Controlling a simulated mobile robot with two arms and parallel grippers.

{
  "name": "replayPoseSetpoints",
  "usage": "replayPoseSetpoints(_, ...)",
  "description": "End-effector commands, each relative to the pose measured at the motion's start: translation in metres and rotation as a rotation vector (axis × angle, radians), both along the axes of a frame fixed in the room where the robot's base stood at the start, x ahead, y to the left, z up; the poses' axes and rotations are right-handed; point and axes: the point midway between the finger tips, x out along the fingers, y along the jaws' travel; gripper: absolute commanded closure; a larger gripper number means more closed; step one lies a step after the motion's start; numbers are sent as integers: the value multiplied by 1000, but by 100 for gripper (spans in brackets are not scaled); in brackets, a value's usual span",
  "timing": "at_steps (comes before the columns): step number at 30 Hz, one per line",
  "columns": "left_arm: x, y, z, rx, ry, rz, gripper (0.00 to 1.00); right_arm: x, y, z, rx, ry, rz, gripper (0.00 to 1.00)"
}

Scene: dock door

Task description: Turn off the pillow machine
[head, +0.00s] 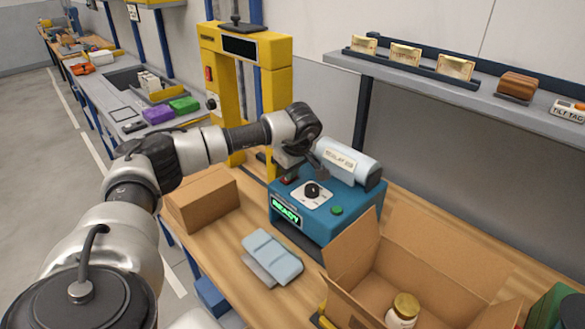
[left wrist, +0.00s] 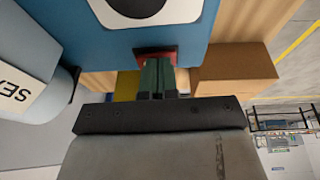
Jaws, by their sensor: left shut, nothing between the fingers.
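The pillow machine is a blue box (head: 345,208) on the wooden bench, with a roll of film on its back. Its front display (head: 286,210) glows green and reads READY. My right gripper is out of view.
A closed carton (head: 203,198) stands left of the machine. Flat air pillows (head: 272,257) lie in front. An open carton (head: 445,262) with a jar (head: 402,311) is close on the right. A yellow frame (head: 275,95) stands behind.

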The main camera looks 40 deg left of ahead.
Motion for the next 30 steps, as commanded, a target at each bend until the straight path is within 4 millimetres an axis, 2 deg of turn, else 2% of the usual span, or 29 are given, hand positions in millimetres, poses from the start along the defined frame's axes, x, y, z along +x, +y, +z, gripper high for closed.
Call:
replayPoseSetpoints(8,1,0,4,0,-3,0,100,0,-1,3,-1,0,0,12)
replayPoseSetpoints(11,1,-2,14,0,-3,0,100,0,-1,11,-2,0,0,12)
replayPoseSetpoints(17,-1,-7,47,-1,-3,2,100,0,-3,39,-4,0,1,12)
replayPoseSetpoints(19,-1,-11,51,-2,-7,1,100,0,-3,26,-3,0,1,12)
replayPoseSetpoints(21,-2,-15,65,-2,-8,2,100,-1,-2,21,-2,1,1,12)
replayPoseSetpoints(30,-6,-31,120,-1,-5,0,100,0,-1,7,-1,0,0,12)
